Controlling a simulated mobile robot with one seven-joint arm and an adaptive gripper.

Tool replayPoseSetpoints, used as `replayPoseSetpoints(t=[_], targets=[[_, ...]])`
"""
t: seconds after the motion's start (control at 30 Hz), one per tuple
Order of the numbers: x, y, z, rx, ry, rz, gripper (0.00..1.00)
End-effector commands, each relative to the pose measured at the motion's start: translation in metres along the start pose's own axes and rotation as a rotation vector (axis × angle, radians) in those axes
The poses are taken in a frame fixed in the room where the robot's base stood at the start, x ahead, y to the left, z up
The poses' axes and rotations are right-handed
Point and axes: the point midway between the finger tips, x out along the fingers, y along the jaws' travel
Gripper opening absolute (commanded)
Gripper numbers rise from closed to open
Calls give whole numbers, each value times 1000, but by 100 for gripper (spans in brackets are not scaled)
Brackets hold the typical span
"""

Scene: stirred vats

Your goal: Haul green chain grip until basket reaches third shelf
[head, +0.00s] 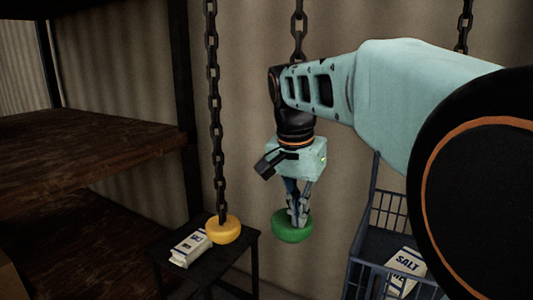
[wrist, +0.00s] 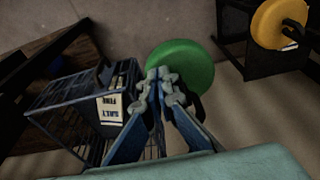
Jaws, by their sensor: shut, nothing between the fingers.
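The green grip (head: 292,228) is a thick round disc in the middle of the head view. It also shows in the wrist view (wrist: 195,65). My gripper (head: 298,222) points down over it, its fingertips (wrist: 164,76) closed together with nothing between them. The fingers overlap the grip in both views; I cannot tell whether they touch it. A dark chain (head: 298,22) runs above, partly hidden by my arm. The blue wire basket (head: 384,212) is at the lower right, partly behind my arm, holding a salt packet (head: 405,268). The basket also shows in the wrist view (wrist: 62,108).
Brown wooden shelves (head: 95,140) stand at the left. A yellow grip (head: 223,230) hangs on its own chain (head: 214,110), beside a white packet (head: 190,248) on a small dark table (head: 240,252). Another chain (head: 464,25) hangs at the right. A corrugated wall is behind.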

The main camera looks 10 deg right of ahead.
Motion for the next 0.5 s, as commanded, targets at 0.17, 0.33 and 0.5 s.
replayPoseSetpoints(t=[0.17, 0.33, 0.5], targets=[[16, 0, 4, 0, -1, 1, 0], [28, 0, 6, 0, -1, 1, 0], [40, 0, 8, 0, -1, 1, 0]])
